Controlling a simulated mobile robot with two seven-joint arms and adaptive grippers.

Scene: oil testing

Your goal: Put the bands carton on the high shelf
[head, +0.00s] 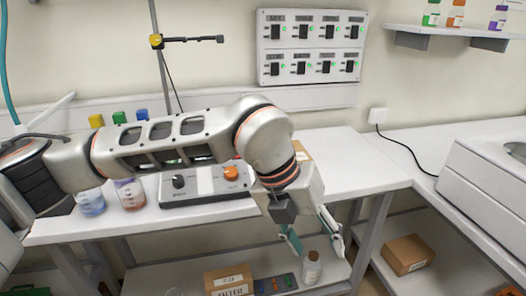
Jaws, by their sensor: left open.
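The high shelf (455,32) is on the wall at the upper right and carries several small capped bottles. A brown carton (408,254) with a small label sits on the low shelf at the right. Another carton (228,281), whose label seems to read "FILTER", sits on the low shelf under the bench. Part of a third carton (302,151) shows on the bench behind my left arm. I cannot read which one is the bands carton. My left gripper (314,243) points down, open and empty, in front of the bench edge. My right gripper is not in view.
A hotplate-like device (205,187) and flasks (130,193) stand on the bench (350,160) behind my left arm. A brown bottle (312,268) stands below my left gripper. A white machine (490,175) fills the right counter. The bench's right part is clear.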

